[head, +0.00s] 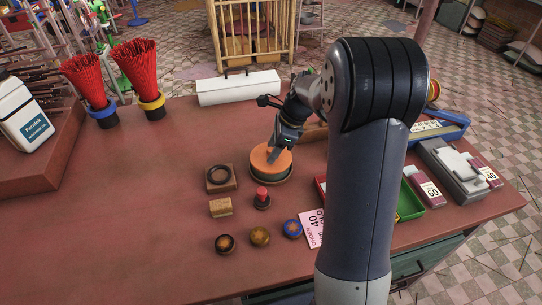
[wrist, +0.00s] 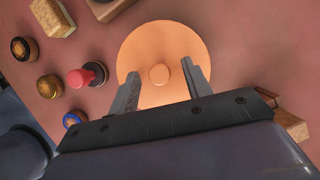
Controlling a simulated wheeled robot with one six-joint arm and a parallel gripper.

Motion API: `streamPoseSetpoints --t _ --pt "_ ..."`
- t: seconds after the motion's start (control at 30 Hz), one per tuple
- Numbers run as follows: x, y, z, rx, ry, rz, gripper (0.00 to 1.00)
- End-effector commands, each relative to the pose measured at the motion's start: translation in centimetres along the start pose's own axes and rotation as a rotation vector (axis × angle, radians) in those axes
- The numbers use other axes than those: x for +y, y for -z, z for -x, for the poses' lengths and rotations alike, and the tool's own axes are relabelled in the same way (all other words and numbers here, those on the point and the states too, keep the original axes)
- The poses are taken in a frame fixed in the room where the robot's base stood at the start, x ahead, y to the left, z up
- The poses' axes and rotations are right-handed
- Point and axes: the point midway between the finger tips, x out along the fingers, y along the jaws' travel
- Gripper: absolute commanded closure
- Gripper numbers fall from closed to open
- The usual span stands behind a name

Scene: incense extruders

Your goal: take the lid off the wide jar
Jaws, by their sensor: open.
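The wide jar (head: 270,179) stands on the red-brown table, right of the centre group of small items, with its round orange lid (head: 262,160) on top. In the wrist view the lid (wrist: 190,42) is a wide disc with a small round knob (wrist: 158,75) at its middle. My gripper (wrist: 160,72) is open, with one finger on each side of the knob and apart from it. Its height over the lid is hard to tell. In the head view my gripper (head: 275,152) is over the lid and partly covers it; the knob is hard to make out there.
A red-handled stamp (head: 262,197), a dark ring on a block (head: 220,177), a wooden block (head: 220,207) and round stamps (head: 260,236) lie left of and in front of the jar. A white box (head: 238,87) stands behind. The left of the table is mostly clear.

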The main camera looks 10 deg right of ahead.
Motion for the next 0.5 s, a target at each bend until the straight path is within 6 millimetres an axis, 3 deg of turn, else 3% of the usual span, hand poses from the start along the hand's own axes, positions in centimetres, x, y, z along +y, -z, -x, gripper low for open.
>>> streamPoseSetpoints --t 0.1,0.5 --pt "-0.01 0.01 0.03 0.0 0.0 0.0 0.54" --pt "-0.01 0.01 0.06 0.0 0.0 0.0 0.87"
